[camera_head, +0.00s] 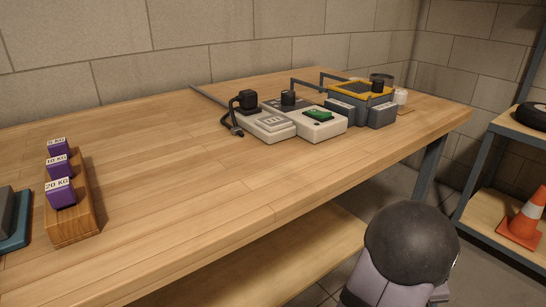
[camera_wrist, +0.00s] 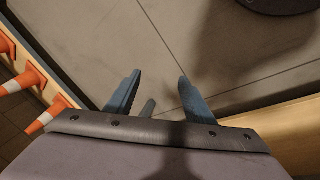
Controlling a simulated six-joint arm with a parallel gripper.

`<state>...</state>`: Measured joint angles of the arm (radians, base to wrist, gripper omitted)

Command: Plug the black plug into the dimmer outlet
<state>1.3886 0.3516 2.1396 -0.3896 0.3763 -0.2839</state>
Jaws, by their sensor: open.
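The black plug (camera_head: 247,99) stands upright at the back left of a white and grey outlet box (camera_head: 270,132) on the bench. Its dark cord curls down the box's left side. Beside it is a second box (camera_head: 325,129) with a green switch and a black cylindrical piece. I cannot tell for certain which box is the dimmer outlet or whether the plug is seated. My gripper (camera_wrist: 160,85) is open and empty in the wrist view, pointing toward the floor, away from the boxes. Its fingers are not visible in the head view.
A yellow and grey device (camera_head: 358,91) sits right of the boxes, with cans behind. Purple weights (camera_head: 60,190) stand in a wooden block at left. The bench middle is clear. A shelf (camera_head: 488,205) with an orange cone (camera_head: 525,220) stands at right.

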